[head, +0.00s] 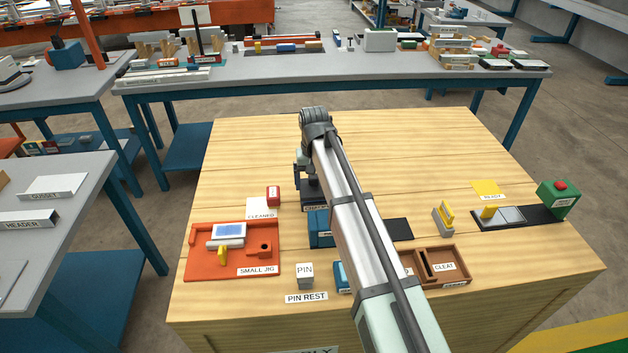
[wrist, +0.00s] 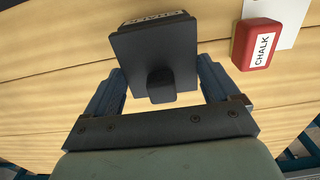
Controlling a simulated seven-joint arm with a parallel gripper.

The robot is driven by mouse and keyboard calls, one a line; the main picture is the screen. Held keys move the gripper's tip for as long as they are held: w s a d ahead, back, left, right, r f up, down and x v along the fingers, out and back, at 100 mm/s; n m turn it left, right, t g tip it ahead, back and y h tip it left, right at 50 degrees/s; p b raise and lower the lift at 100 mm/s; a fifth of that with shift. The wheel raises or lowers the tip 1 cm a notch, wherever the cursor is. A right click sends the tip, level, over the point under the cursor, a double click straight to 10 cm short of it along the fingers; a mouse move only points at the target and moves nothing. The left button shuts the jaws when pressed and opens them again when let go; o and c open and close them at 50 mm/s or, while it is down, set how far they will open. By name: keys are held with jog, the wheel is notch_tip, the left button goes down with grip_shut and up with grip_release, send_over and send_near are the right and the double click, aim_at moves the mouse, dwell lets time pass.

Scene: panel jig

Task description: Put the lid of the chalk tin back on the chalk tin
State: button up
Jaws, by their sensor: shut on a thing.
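The lid of the chalk tin is a dark square plate with a stubby knob (wrist: 152,50), in the middle of the wrist view. My gripper (wrist: 160,84) is shut on it, with a finger at either side. Directly beyond the lid shows a dark body with a white label, which I take for the chalk tin (wrist: 160,15); its lettering is upside down and not clear. In the head view the tin (head: 313,197) stands under my gripper (head: 302,178), partly behind my arm. I cannot tell whether lid and tin touch.
A small red box labelled CHALK (wrist: 258,45) stands beside the tin, near a white card (head: 261,207). An orange jig tray (head: 205,268), a blue box (head: 319,229) and a brown tray (head: 460,281) are nearer the front. The table's far part is clear.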

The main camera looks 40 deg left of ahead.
aim_at(314, 179)
jog(key=shift+f, duration=0.7)
dwell(1.1)
jog(key=o, duration=0.8)
jog(key=shift+r, duration=0.1)
notch_tip(314, 179, up, 14)
jog(key=shift+f, duration=0.15)
